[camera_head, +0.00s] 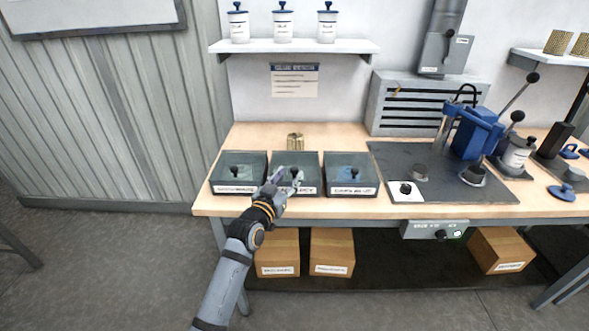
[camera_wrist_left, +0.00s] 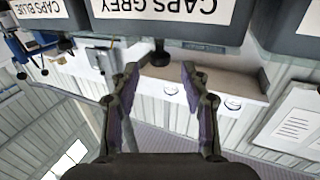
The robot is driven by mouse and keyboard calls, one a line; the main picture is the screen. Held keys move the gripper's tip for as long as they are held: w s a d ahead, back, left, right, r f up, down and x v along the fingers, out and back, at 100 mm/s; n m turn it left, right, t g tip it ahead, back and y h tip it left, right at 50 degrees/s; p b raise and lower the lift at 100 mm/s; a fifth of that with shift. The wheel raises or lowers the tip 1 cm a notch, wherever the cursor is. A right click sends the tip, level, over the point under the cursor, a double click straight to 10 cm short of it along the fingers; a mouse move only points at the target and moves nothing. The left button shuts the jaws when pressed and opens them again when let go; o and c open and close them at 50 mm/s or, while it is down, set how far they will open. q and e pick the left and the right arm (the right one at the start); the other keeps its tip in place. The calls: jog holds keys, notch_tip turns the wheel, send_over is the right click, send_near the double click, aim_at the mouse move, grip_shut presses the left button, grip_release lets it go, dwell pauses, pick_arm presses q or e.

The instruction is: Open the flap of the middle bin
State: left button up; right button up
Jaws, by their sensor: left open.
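The middle bin (camera_head: 309,160) is a dark grey box between two similar bins on the workbench, its see-through flap down and a dark knob (camera_head: 295,172) near its front. Its white front label is partly covered by my left gripper (camera_head: 285,180), which is open at the bin's front. In the left wrist view the picture is upside down, and the label reads CAPS GREY (camera_wrist_left: 167,8). There the dark knob (camera_wrist_left: 160,53) shows between and just beyond the spread fingertips (camera_wrist_left: 161,72); I cannot tell whether they touch it. My right gripper is out of view.
The left bin (camera_head: 220,171) and the right bin (camera_head: 369,170) stand close on either side. A brass-coloured cylinder (camera_head: 295,141) stands behind the bins. A dark mat (camera_head: 453,191) with a blue press (camera_head: 478,135) lies to the right. Cardboard boxes (camera_head: 331,251) sit under the bench.

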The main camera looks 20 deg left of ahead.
aim_at(293, 171)
pick_arm(q)
jog(key=w, duration=0.4)
jog(key=shift+w+d, duration=0.25)
jog(key=shift+w, duration=0.05)
grip_shut()
